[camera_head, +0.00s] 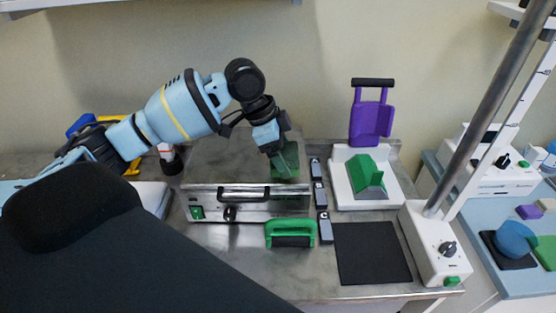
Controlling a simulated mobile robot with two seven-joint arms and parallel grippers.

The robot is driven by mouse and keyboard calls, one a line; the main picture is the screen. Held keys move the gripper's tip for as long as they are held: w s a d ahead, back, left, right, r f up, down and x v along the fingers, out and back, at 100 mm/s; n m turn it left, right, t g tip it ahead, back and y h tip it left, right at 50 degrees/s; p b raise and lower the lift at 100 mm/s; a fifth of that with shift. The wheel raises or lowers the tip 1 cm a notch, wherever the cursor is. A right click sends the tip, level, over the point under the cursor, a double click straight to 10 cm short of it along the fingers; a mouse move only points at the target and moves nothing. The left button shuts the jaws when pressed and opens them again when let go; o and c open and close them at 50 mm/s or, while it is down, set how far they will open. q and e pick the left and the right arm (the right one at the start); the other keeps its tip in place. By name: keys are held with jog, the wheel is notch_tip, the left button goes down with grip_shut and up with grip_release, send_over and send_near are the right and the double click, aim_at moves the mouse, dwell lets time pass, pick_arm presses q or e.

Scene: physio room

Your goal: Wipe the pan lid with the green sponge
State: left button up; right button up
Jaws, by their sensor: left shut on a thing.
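The pan lid (225,158) is the flat grey metal top of a low metal box with a black bar handle at its front. The green sponge (290,163) is at the right end of the lid, low over it or on it; I cannot tell if it touches. My left gripper (277,160) points down there, shut on the sponge, and its fingers hide part of it. My left arm reaches in from the left over the lid. My right gripper is not in view.
A green-handled tool (291,233) lies in front of the box. Small dark blocks (320,195) line its right side. A white stand with a green wedge (366,176), a purple holder (371,121) and a black mat (370,253) are further right. A slanted grey pole (490,95) rises at right.

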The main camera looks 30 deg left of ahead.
pick_arm(q)
jog(key=shift+w+a+r, duration=0.1)
jog(key=shift+r, duration=0.25)
jog(key=shift+s+r, duration=0.25)
jog(key=shift+r, duration=1.65)
jog(key=shift+f, duration=0.1)
